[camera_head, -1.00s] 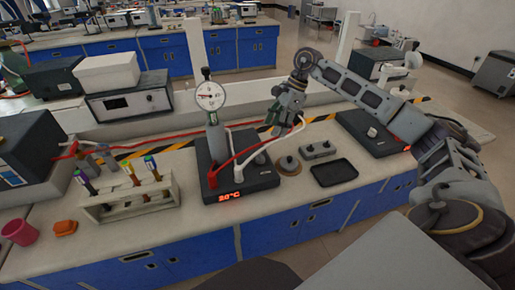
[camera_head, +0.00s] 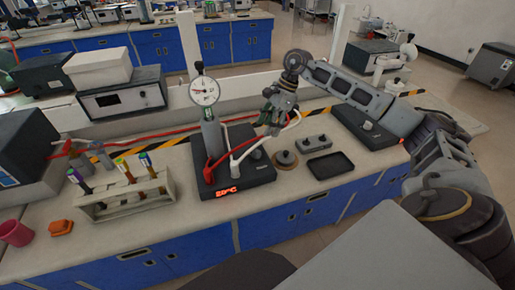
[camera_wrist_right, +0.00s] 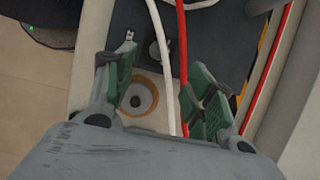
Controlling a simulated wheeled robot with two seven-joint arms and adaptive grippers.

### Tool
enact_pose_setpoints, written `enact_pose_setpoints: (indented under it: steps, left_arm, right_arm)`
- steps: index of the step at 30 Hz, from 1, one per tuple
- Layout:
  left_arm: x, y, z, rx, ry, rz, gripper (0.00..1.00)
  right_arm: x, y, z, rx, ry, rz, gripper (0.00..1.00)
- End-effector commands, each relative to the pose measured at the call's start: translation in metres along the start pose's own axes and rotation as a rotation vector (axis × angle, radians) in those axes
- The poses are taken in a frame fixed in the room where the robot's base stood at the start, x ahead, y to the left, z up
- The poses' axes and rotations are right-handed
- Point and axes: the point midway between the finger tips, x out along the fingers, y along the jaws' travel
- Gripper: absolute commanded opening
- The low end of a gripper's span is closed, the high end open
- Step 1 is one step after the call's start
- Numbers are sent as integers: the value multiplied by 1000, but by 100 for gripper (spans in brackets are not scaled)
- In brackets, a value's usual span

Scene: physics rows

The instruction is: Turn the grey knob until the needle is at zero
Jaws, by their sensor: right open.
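The dark hotplate-like unit (camera_head: 246,178) stands mid-bench with a lit red display. A round white dial gauge (camera_head: 205,91) is mounted on an upright grey cylinder above it. Its needle is too small to read. The grey knob (camera_head: 256,153) is on the unit's top, towards its right side. My right gripper (camera_head: 269,120) is above and behind the knob, apart from it. In the right wrist view its green-padded fingers (camera_wrist_right: 163,98) are spread open, with nothing gripped. White and red hoses pass between the fingers in that view. My left gripper is out of view.
A round disc (camera_head: 285,159), small grey box (camera_head: 313,143) and black tray (camera_head: 331,165) lie to the right. A tube rack (camera_head: 125,200) stands left.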

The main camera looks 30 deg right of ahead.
Motion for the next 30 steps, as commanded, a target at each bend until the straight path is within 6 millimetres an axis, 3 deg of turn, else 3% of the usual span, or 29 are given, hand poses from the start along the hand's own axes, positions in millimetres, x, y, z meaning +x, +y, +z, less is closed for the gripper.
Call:
enact_pose_setpoints:
  steps: [18,30]
  left_arm:
    - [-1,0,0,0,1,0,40]
    - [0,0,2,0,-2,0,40]
  right_arm:
    - [82,0,0,-1,-1,1,54]
    - [108,0,0,0,0,0,54]
